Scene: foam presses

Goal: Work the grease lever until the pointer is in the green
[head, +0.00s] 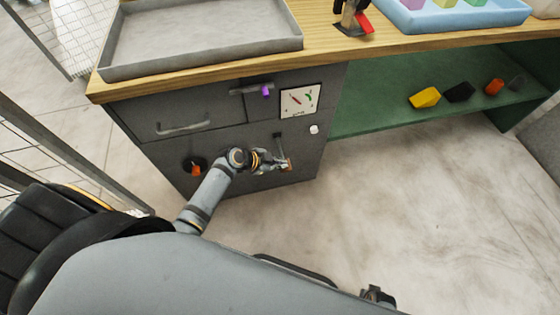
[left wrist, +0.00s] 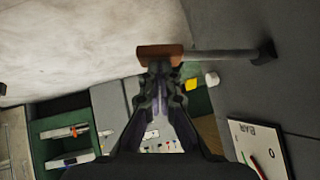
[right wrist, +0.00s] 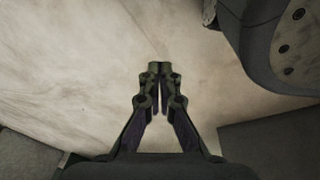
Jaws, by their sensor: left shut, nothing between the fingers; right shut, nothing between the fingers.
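In the left wrist view the grip (left wrist: 160,55) lies just beyond my fingertips, at or very near contact. My left gripper (head: 284,164) is shut and empty beside the grip. The white gauge (head: 300,100) is above the lever. Its red pointer leans to the upper left, and the green arc is on the right, so the pointer is outside the green. My right gripper (right wrist: 154,66) is shut and empty over bare floor.
A grey tray (head: 205,68) and a blue tray (head: 450,18) stand on the wooden worktop. A purple-tagged latch (head: 265,90) and a white knob (head: 314,129) are near the gauge. A green shelf (head: 380,118) holds several coloured pieces. The floor at right is clear.

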